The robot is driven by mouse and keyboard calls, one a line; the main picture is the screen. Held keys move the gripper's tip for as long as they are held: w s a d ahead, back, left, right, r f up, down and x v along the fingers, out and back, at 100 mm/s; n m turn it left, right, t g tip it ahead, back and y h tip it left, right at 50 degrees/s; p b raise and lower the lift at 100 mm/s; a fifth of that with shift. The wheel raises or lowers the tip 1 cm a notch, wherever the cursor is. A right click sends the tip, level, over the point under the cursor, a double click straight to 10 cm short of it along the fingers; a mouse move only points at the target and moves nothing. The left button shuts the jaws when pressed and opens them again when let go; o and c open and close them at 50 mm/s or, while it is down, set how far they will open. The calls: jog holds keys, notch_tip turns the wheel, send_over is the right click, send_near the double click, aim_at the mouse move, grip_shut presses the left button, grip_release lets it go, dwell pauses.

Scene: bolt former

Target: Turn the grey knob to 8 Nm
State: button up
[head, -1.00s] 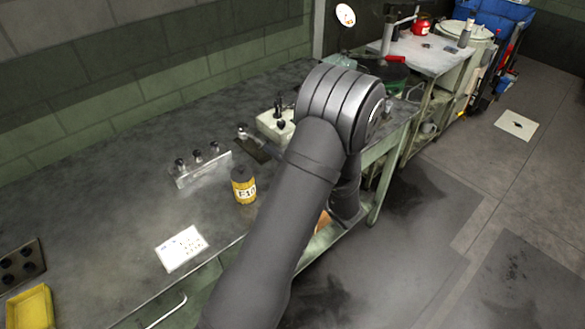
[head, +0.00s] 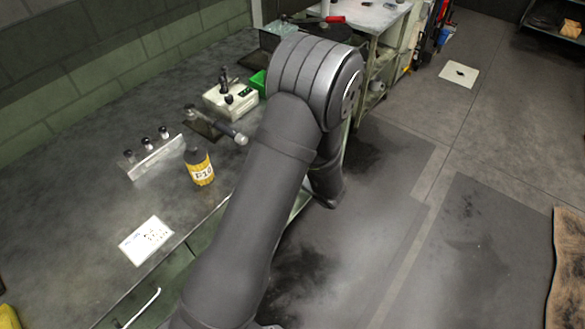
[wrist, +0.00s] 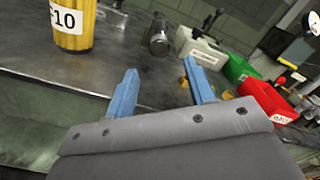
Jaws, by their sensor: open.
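A dark tool with a round grey knob (head: 241,139) at its near end lies on the bench, just left of my arm in the head view. In the wrist view a grey, rounded metal end (wrist: 158,38), likely of this tool, shows beyond the fingers. Any scale or number on it is too small to read. My gripper (wrist: 163,88) has two blue fingers, spread apart with nothing between them. It is clear of the tool. In the head view my arm hides the gripper.
A yellow bottle (head: 201,168) stands near the tool. A metal rack (head: 150,157) with black-topped pieces and a white card (head: 146,240) are to the left. A pale box with black knobs (head: 231,101) sits behind. Green (wrist: 238,70) and red bins (wrist: 268,100) are at right.

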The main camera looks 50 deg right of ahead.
jog(key=s, duration=1)
jog(key=m, duration=0.7)
send_near(245, 141)
jog(key=w, duration=1)
jog(key=shift+w, duration=0.4)
jog(key=c, duration=1)
